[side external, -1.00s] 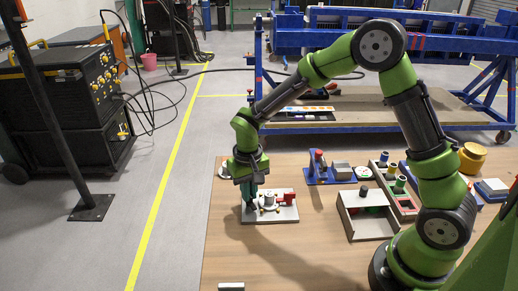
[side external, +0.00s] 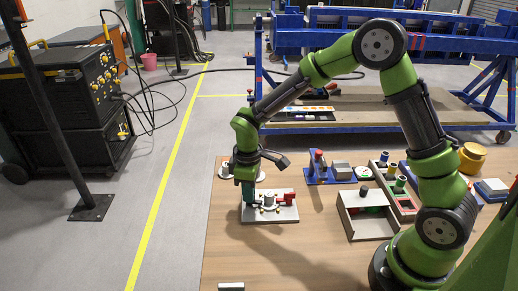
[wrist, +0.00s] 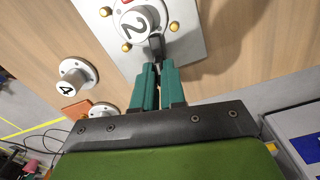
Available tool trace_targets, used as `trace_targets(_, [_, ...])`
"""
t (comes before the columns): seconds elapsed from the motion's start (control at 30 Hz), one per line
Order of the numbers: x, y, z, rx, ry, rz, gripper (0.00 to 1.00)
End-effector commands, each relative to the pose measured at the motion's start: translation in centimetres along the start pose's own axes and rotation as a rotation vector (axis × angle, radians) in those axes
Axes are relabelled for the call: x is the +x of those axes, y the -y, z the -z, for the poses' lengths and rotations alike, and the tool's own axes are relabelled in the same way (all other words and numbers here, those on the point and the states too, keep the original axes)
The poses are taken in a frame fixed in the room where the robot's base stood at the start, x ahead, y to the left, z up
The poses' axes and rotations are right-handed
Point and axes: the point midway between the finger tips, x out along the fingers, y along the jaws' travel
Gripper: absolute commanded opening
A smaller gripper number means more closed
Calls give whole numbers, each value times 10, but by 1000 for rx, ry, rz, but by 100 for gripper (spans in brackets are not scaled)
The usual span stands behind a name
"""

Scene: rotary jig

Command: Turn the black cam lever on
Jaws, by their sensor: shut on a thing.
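The rotary jig (side external: 285,214) is a pale plate on the wooden table, with a round hub, brass-coloured knobs and a red block on it. In the wrist view the plate (wrist: 192,22) carries a white hub marked 2 (wrist: 138,22). The black cam lever (wrist: 157,46) sticks out from the hub toward my fingers. My gripper (wrist: 160,66) has teal fingers, nearly together and shut on the lever's end. In the side view my gripper (side external: 248,201) points down at the left part of the plate, and its fingers hide the lever there.
A white round piece marked 4 (wrist: 75,76) stands on the table beside the plate. A blue fixture (side external: 318,170), an open grey box (side external: 368,226) and a tray of coloured parts (side external: 402,198) stand to the right.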

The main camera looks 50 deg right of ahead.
Motion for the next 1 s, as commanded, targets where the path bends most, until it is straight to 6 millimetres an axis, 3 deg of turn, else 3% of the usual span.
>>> trace_targets(0.4, [-1, 0, 1, -199, -3, -1, 0])
trace_targets(0.97, [-2, 0, 1, -234, -3, -2, 0])
trace_targets(1.0, [-2, 0, 1, -234, -3, -3, 12])
